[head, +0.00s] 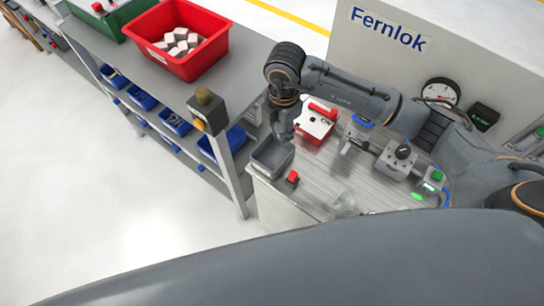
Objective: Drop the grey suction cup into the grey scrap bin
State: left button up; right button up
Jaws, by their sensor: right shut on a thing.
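The grey scrap bin (258,171) is a small open grey tray at the left front corner of the bench. My right gripper (284,137) points down over the bin's back right rim and is shut on a small grey thing. This looks like the grey suction cup, but its outline blends with the dark fingers and I cannot make it out clearly. I cannot tell the exact height above the bin. The visible bin floor looks empty. My left gripper is not in view.
A red block (292,177) sits right of the bin. A red and white case (316,122) stands behind it. A metal fixture (396,161) is further right. A post with a button box (207,108) and a shelf with a red crate (187,68) stand left.

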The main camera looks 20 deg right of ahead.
aim_at(280, 138)
notch_tip(280, 138, down, 4)
jog(key=shift+w+a+r+b, duration=0.1)
jog(key=shift+r+b, duration=0.15)
jog(key=shift+b, duration=0.7)
jog(key=shift+f, duration=0.2)
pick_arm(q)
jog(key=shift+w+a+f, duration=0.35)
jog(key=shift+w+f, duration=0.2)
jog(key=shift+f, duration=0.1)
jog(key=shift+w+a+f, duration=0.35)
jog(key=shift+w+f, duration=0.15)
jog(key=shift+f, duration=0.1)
pick_arm(e)
jog(key=o, duration=1)
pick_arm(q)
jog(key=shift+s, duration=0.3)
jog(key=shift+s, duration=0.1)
pick_arm(e)
jog(key=shift+r, duration=0.15)
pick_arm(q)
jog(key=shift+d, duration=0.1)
pick_arm(e)
notch_tip(280, 138, up, 12)
jog(key=shift+f, duration=0.1)
